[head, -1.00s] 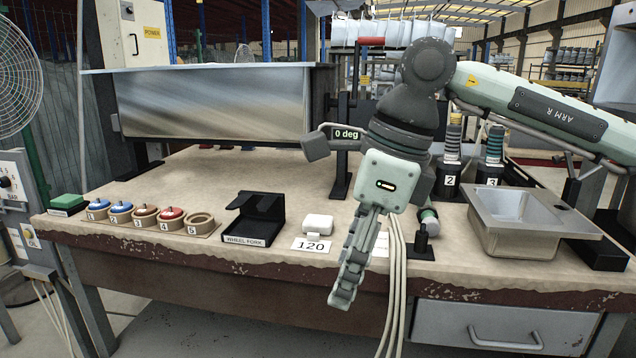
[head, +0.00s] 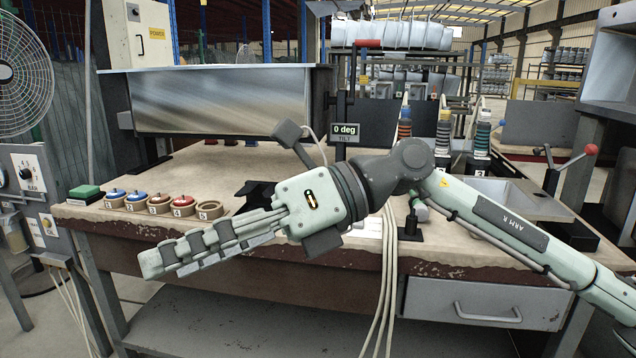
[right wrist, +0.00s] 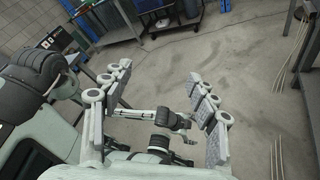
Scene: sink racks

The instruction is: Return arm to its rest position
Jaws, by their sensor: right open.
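My right arm (head: 520,232) crosses the front right of the head view. My right gripper (head: 158,262) points left and a little down, in front of the workbench's front edge, with its fingers seen nearly side-on. In the right wrist view its two fingers (right wrist: 155,80) stand apart with nothing between them, above the concrete floor. My left gripper does not show in the head view.
A fan (head: 22,75) stands at left. Hanging cables (head: 386,285) run down past the bench front.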

